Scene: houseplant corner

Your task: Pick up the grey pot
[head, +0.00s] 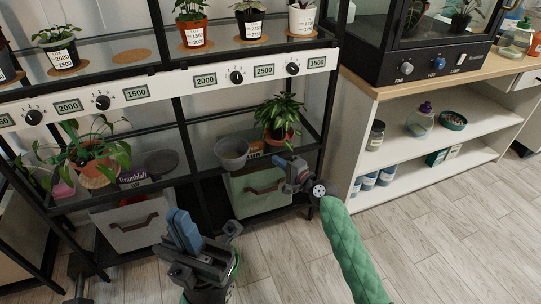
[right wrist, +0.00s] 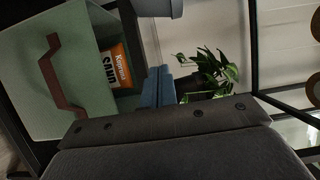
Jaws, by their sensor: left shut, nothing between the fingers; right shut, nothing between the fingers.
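The grey pot (head: 231,152) stands upright on the lower shelf of the black rack, left of a leafy plant. Only the bottom part of the pot (right wrist: 157,7) shows at the top edge of the right wrist view. My right gripper (head: 283,162) is shut and empty, to the right of the pot and apart from it, in front of the plant. Its blue fingers (right wrist: 159,82) also show in the right wrist view. My left gripper (head: 180,222) is shut and empty, low in front of the rack, below and left of the pot.
A potted plant (head: 279,120) stands right of the pot. A green crate (head: 262,188) with a bag of sand (right wrist: 117,70) is below. Another trailing plant (head: 92,160) and a dark grey round item (head: 160,162) stand left. A black rack post separates the bays.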

